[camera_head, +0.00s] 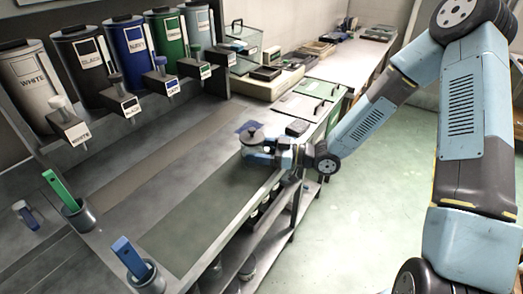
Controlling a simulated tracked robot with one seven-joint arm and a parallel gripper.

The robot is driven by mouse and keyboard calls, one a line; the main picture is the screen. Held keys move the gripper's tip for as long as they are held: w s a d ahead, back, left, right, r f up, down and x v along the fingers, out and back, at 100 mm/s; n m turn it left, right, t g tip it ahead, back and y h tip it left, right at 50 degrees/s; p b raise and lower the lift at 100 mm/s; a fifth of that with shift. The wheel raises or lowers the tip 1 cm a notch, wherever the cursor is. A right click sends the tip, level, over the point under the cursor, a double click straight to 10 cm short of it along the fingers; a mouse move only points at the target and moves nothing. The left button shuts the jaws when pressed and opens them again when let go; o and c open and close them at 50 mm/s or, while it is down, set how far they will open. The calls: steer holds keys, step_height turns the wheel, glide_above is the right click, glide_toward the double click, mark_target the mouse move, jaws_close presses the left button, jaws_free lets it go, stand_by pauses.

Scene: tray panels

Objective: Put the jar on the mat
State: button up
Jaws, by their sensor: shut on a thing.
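The jar (252,136) has a dark round lid with a small knob on top. It appears upright at the far right end of the grey bench. My gripper (256,151) reaches in from the right and is shut on the jar; its light-blue body hides much of the jar's side. A small dark-blue patch (241,128), which looks like the mat, shows just behind and left of the jar. The jar covers part of it. I cannot tell whether the jar touches the mat or is held above it.
Several labelled canisters (133,53) with dispensers stand along the back left. Cups with a green handle (60,190) and a blue handle (132,258) stand at the near edge. Green lidded bins (305,105) lie behind my gripper. The bench middle (165,185) is clear.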

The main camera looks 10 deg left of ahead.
steer(key=shift+f, duration=0.1)
steer(key=o, duration=1.5)
